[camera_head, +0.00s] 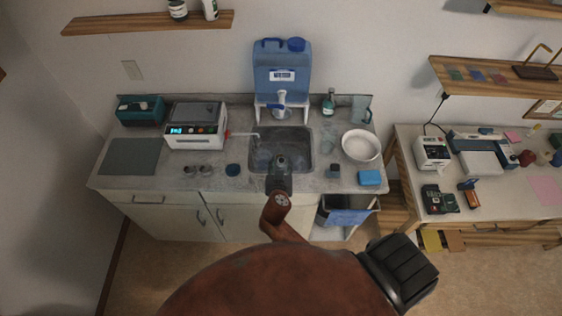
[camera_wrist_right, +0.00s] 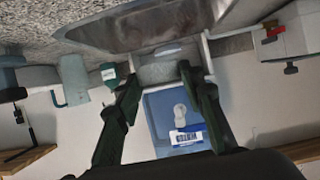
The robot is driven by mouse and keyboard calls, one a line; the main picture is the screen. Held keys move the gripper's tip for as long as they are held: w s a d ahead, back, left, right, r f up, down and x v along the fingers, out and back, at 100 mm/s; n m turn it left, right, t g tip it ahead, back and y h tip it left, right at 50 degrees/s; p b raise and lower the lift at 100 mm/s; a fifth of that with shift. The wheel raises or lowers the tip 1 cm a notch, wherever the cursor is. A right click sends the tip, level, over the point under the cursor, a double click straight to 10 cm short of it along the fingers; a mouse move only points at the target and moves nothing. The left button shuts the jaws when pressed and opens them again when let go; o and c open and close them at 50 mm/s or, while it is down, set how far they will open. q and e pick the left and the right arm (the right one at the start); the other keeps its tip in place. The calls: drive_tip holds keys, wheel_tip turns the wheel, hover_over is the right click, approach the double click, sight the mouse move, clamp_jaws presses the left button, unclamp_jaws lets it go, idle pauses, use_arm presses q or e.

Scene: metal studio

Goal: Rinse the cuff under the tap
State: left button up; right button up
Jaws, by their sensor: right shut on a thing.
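My right gripper (camera_head: 280,168) reaches over the front of the metal sink (camera_head: 262,150). In the head view the cuff is hard to tell from the gripper. The tap (camera_head: 281,100) is on the front of a blue water jug (camera_head: 296,64) on a white stand behind the sink. It also shows in the right wrist view (camera_wrist_right: 180,113), beyond the cuff and apart from it. My left gripper is not in view.
A white bowl (camera_head: 361,145), a green bottle (camera_head: 328,103) and a blue sponge (camera_head: 370,178) are at the right.

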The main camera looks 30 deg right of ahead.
sight(281, 156)
drive_tip(key=shift+w+d+f+b, duration=0.3)
drive_tip(key=shift+w+f, duration=0.1)
drive_tip(key=shift+f, duration=0.05)
drive_tip(key=shift+w+d+f+b, duration=0.4)
drive_tip(key=shift+w+f, duration=0.15)
drive_tip(key=shift+w, duration=0.1)
drive_tip(key=b+x, duration=0.1)
drive_tip(key=x, duration=0.1)
drive_tip(key=b+x, duration=0.1)
drive_tip(key=x, duration=0.1)
drive_tip(key=shift+w+f, duration=0.15)
drive_tip(key=shift+f, duration=0.2)
use_arm(q)
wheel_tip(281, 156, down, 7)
drive_tip(key=b, duration=0.3)
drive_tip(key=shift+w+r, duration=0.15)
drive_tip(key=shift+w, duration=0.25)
use_arm(e)
drive_tip(key=w+d, duration=0.4)
drive_tip(key=w, duration=0.2)
drive_tip(key=shift+w, duration=0.4)
drive_tip(key=shift+d+f, duration=0.1)
